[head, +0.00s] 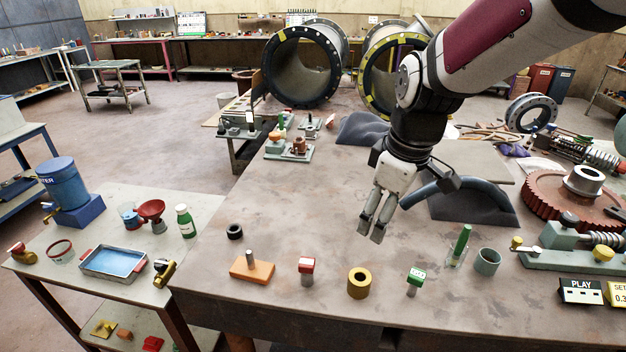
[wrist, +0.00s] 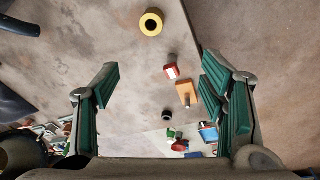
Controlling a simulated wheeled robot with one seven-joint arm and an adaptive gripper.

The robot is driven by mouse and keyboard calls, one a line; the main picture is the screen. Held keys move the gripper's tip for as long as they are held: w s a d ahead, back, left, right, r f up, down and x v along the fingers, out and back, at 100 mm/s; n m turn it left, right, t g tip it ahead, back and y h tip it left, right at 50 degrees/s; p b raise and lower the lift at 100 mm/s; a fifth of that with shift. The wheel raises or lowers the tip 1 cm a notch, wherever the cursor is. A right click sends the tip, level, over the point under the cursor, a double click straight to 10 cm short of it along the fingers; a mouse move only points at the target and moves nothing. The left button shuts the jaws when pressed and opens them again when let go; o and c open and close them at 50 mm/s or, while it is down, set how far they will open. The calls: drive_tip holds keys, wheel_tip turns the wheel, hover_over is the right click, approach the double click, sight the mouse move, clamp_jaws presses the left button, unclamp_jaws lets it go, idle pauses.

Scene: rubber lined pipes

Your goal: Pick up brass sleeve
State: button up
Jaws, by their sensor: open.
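The brass sleeve (head: 359,283) is a short yellow ring with a dark hole, standing upright on the table near its front edge in the head view. In the wrist view the brass sleeve (wrist: 151,23) is at the top centre, beyond the fingertips. My gripper (head: 374,230) hangs above the table, behind the sleeve and slightly to its right in the head view. In the wrist view my gripper (wrist: 158,75) has its green-padded fingers wide apart with nothing between them. The gripper is apart from the sleeve.
A red-topped piece (head: 306,270) and an orange block with a peg (head: 252,269) stand left of the sleeve. A black ring (head: 235,231) lies farther back. A green-topped piece (head: 415,281) and a grey cup (head: 487,262) stand to the right. Table around the sleeve is clear.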

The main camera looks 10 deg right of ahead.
drive_tip(key=w+f+n+g, duration=0.2)
drive_tip(key=w+f+n, duration=0.4)
drive_tip(key=f, duration=0.7)
drive_tip(key=p, duration=0.1)
hover_over(360, 277)
drive_tip(key=s, duration=0.1)
wheel_tip(360, 277, down, 8)
drive_tip(key=shift+h, duration=0.3)
drive_tip(key=shift+s+a+f+p, duration=0.15)
drive_tip(key=shift+f+p, duration=0.2)
drive_tip(key=shift+f, duration=1.1)
drive_tip(key=shift+w+a+f+p, duration=0.1)
drive_tip(key=shift+f+p, duration=0.2)
drive_tip(key=shift+f, duration=1.1)
drive_tip(key=shift+s, duration=0.1)
clamp_jaws()
drive_tip(key=shift+r, duration=0.15)
